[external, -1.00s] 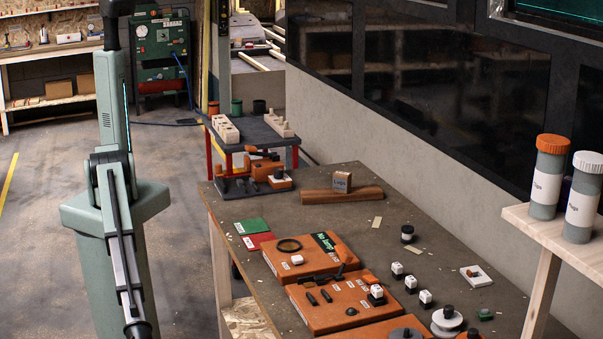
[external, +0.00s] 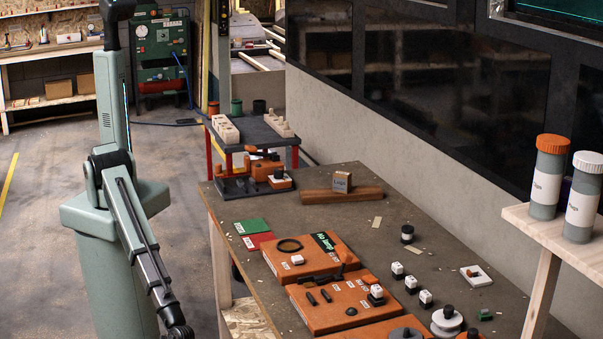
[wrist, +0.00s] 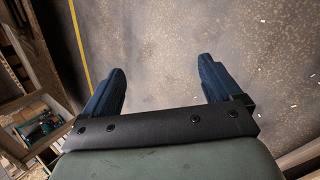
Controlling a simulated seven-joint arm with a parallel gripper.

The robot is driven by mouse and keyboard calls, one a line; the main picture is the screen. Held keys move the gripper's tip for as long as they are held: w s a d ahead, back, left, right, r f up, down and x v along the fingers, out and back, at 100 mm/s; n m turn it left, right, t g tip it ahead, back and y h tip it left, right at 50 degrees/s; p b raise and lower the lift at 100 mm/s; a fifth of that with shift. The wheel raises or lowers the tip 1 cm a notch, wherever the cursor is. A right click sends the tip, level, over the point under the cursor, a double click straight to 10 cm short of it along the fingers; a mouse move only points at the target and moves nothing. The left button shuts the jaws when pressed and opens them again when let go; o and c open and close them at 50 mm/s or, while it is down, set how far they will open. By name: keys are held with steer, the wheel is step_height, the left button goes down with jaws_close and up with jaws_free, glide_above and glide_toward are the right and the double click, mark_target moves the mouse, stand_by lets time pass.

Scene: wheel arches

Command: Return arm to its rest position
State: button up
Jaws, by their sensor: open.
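My gripper (wrist: 160,88) shows in the wrist view with its two blue fingers wide apart. It is open and nothing is between the fingers. Bare concrete floor lies beyond the fingertips. In the external view my arm hangs to the left of the workbench (external: 390,205), with its lower links pointing down toward the bottom edge. My gripper itself is out of the external view, below the frame.
The workbench carries orange boards (external: 340,300), a wooden block (external: 342,194), small white-and-black parts and a white spool (external: 446,320). A shelf with two jars (external: 548,175) stands at the right.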

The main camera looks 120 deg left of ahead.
steer(key=s+a+n+y, duration=0.1)
steer(key=s+a, duration=0.4)
steer(key=a, duration=0.5)
steer(key=s+a+n+g+y, duration=0.1)
steer(key=s+a+n, duration=0.1)
steer(key=s+a, duration=0.4)
steer(key=s+a+n+g+y, duration=0.1)
steer(key=s+a, duration=0.4)
steer(key=a, duration=1)
steer(key=shift+s+a+n+y, duration=0.15)
steer(key=shift+a+n+y, duration=0.15)
steer(key=shift+n+y, duration=0.3)
